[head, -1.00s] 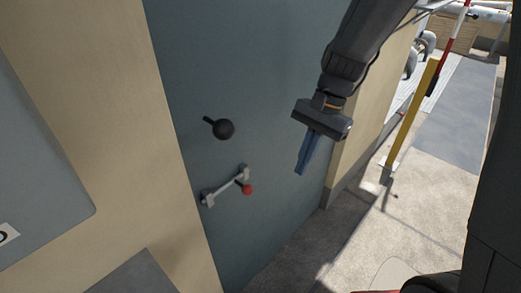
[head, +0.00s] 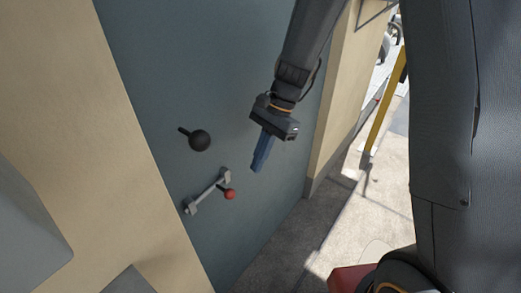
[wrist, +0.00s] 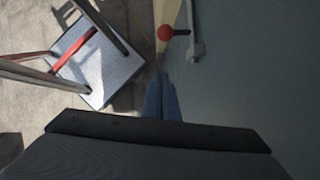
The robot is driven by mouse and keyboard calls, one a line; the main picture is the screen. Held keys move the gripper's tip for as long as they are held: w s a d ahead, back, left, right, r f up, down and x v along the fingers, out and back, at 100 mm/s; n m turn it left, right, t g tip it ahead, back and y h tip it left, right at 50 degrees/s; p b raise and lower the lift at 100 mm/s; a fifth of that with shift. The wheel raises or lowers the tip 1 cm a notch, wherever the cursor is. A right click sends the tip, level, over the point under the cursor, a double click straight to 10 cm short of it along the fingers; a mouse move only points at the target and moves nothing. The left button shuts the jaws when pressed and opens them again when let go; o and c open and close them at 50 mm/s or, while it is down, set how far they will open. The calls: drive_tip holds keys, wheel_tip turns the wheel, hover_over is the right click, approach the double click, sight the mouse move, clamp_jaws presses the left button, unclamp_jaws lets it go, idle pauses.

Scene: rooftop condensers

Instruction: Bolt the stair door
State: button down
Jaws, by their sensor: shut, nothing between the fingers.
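The stair door (head: 250,60) is a blue-grey panel set in a tan wall. Below the knob is the bolt (head: 207,190), a light metal bar between two grey brackets, with a red ball handle (head: 229,194). The red ball also shows at the top of the wrist view (wrist: 165,33), with a bracket (wrist: 196,50) beside it. My gripper (head: 257,167) has blue fingers, shut and empty, pointing down to the right of the bolt and apart from it. In the wrist view the fingers (wrist: 161,90) point toward the red ball.
A yellow post (head: 387,110) stands at the right beyond the tan wall corner. Grey concrete floor (head: 285,240) is open below the door. In the wrist view, a pale square plate with metal legs and a red bar (wrist: 75,48) stands at the left.

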sight(224, 190)
drive_tip(key=s+a+f+p, duration=0.2)
drive_tip(key=s+a+f, duration=0.1)
drive_tip(key=a, duration=0.1)
drive_tip(key=shift+s+a+f, duration=0.25)
drive_tip(key=shift+s+a, duration=0.05)
drive_tip(key=shift+a, duration=0.1)
